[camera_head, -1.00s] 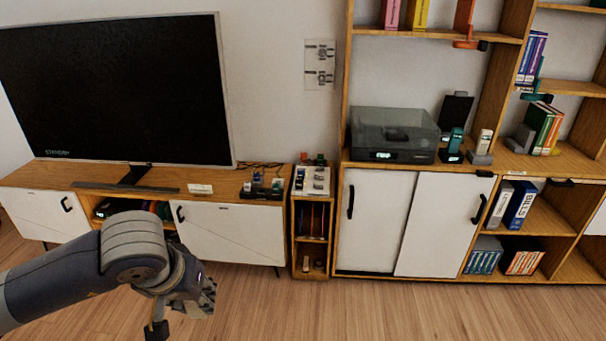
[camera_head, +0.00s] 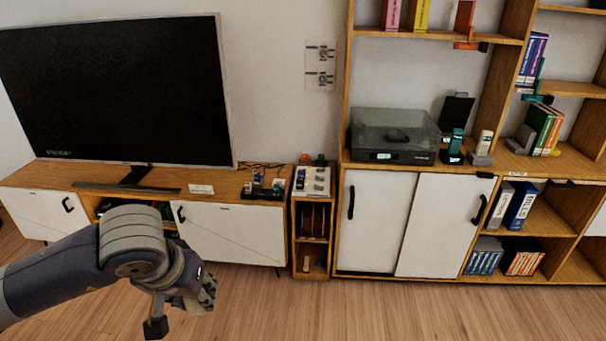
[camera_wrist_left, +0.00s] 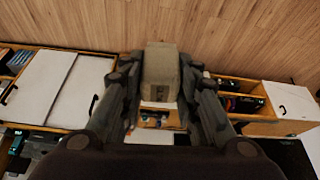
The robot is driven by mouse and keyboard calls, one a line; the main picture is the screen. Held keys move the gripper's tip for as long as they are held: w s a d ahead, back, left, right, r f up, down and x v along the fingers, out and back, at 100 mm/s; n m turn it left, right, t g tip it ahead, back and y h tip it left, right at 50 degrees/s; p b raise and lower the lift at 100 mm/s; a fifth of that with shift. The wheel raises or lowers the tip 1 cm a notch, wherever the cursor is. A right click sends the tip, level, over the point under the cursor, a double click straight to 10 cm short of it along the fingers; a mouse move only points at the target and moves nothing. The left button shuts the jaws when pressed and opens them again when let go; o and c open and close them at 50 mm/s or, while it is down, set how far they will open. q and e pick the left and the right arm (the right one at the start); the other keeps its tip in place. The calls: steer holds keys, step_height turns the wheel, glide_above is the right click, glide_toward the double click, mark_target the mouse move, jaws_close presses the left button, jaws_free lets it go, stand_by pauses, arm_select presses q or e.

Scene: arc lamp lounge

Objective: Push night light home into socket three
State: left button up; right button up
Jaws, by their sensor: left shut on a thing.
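My left gripper (camera_head: 203,296) is low at the left in the head view, in front of the TV cabinet and apart from it. In the left wrist view its fingers (camera_wrist_left: 160,95) are shut on a pale beige block (camera_wrist_left: 161,72), which I take to be the night light. The head view does not clearly show the block. A clear wall plate (camera_head: 320,67) with two outlet-like fittings is above the small shelf. A dark strip with small plugs (camera_head: 262,193) lies on the TV cabinet. I cannot tell which socket is number three. My right gripper is not in view.
A TV (camera_head: 115,95) stands on the long cabinet (camera_head: 230,235). A narrow shelf unit (camera_head: 295,245) with a pale tray (camera_head: 312,181) on top stands beside it. A tall bookcase with a turntable (camera_head: 393,135) fills the right. The wooden floor (camera_head: 400,315) in front is clear.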

arm_select(q)
steer(key=shift+r+p, duration=0.75)
steer(key=shift+r, duration=1.05)
